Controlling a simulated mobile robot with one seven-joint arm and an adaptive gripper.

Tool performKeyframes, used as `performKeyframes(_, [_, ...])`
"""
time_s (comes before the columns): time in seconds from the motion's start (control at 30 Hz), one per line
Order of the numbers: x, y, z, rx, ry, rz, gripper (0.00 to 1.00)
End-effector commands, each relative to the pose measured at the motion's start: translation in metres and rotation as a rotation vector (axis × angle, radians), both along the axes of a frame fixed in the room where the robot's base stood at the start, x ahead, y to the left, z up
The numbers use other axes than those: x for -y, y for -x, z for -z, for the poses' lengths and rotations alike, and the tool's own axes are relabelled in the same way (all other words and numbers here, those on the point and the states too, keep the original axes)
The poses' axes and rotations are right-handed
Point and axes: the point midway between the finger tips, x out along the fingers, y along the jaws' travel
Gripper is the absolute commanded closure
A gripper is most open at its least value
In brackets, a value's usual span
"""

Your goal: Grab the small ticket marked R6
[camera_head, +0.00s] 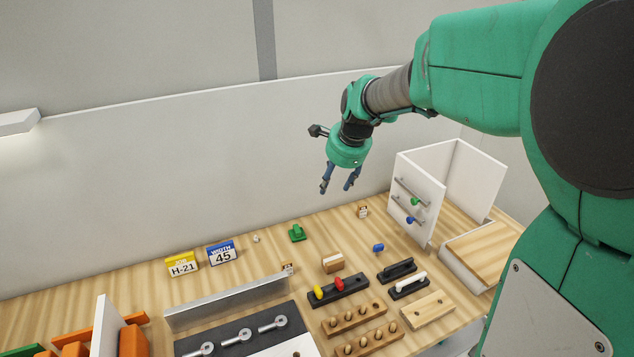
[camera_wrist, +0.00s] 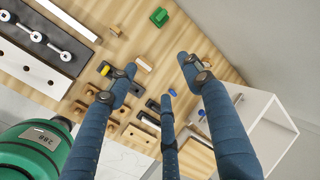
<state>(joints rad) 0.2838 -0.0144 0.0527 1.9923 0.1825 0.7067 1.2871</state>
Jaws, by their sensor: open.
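Two small tickets with orange and dark markings show in the head view; the lettering is too small to read, so I cannot tell which is R6. One ticket (camera_head: 362,211) stands at the back of the bench, left of the white cabinet. The other ticket (camera_head: 288,268) is at the right end of the metal rail; a small orange-brown piece (camera_wrist: 113,29) beside the rail in the wrist view may be this one. My gripper (camera_head: 339,187) is open and empty, well above the back of the bench, with its fingers pointing down. Its blue fingers also show in the wrist view (camera_wrist: 152,80).
A green block (camera_head: 298,233), yellow H-21 sign (camera_head: 182,264) and blue 45 sign (camera_head: 222,253) stand at the back. A white cabinet (camera_head: 421,197) stands at right. Bare bench surrounds the back ticket.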

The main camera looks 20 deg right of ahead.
Motion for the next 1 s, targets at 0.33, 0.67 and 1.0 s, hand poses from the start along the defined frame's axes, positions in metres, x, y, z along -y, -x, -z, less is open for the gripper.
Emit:
performKeyframes(0.33, [0.074, -0.073, 0.05, -0.013, -0.182, 0.418, 0.5])
performKeyframes(0.67, [0.15, -0.126, 0.115, -0.019, -0.351, 0.819, 0.5])
performKeyframes(1.0, [0.229, -0.161, 0.194, -0.017, -0.512, 1.22, 0.5])
